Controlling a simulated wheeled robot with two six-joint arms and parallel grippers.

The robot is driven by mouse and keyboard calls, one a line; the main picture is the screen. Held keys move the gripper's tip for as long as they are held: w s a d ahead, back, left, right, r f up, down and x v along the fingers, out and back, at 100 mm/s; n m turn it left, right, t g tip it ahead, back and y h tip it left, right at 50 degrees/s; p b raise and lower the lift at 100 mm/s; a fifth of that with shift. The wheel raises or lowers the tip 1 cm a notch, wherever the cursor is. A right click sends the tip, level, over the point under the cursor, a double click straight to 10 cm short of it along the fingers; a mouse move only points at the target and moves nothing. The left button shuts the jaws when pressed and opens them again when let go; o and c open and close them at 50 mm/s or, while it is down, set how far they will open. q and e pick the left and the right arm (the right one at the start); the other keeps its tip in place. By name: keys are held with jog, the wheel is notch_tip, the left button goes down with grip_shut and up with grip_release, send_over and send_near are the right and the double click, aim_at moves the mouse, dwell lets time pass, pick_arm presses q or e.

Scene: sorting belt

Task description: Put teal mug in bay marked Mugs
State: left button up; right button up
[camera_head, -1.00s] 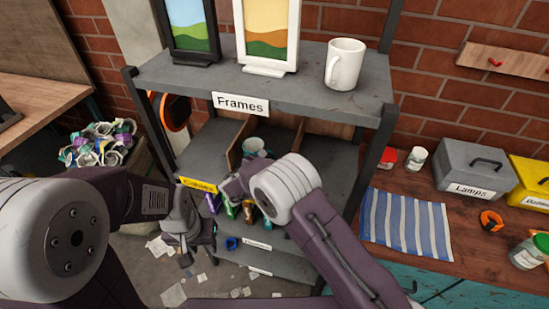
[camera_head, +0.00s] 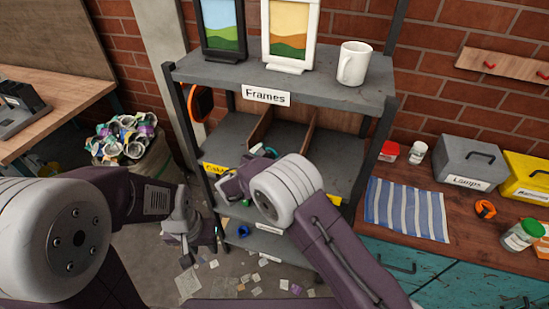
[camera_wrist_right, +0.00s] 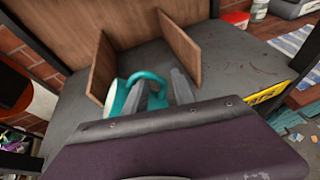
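The teal mug (camera_head: 270,152) shows only in part in the head view, behind my right gripper. In the right wrist view the mug (camera_wrist_right: 121,92), teal with a pale inside, is at the fingers of my right gripper (camera_wrist_right: 157,88), which look closed on its wall or handle. It is near the front of the shelf with wooden dividers (camera_wrist_right: 182,48); whether it touches the shelf is unclear. My right gripper (camera_head: 232,187) is largely hidden by its arm in the head view. My left gripper (camera_head: 187,256) hangs low left of the rack, its finger gap unclear. No Mugs label is readable.
The grey rack (camera_head: 285,76) has a Frames label, with two pictures and a white mug (camera_head: 354,64) on top. A yellow label (camera_head: 218,168) and a dark post are near my right gripper. A bench with a striped cloth (camera_head: 405,208) stands right; a full bin stands left.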

jog(key=shift+w+d+f, duration=0.15)
jog(key=shift+w+f, duration=0.05)
jog(key=shift+w, duration=0.15)
jog(key=o, duration=0.5)
jog(key=shift+w+d+f, duration=0.1)
jog(key=shift+w, duration=0.05)
jog(key=shift+c, duration=0.2)
jog(key=o, duration=0.6)
jog(key=shift+c, duration=0.2)
jog(key=o, duration=0.5)
jog(key=shift+s+d+r, duration=0.1)
jog(key=shift+s+r, duration=0.1)
jog(key=shift+s, duration=0.15)
jog(key=shift+c, duration=0.2)
jog(key=shift+s+r, duration=0.1)
pick_arm(q)
jog(key=shift+w+d, duration=0.1)
jog(key=shift+d, duration=0.35)
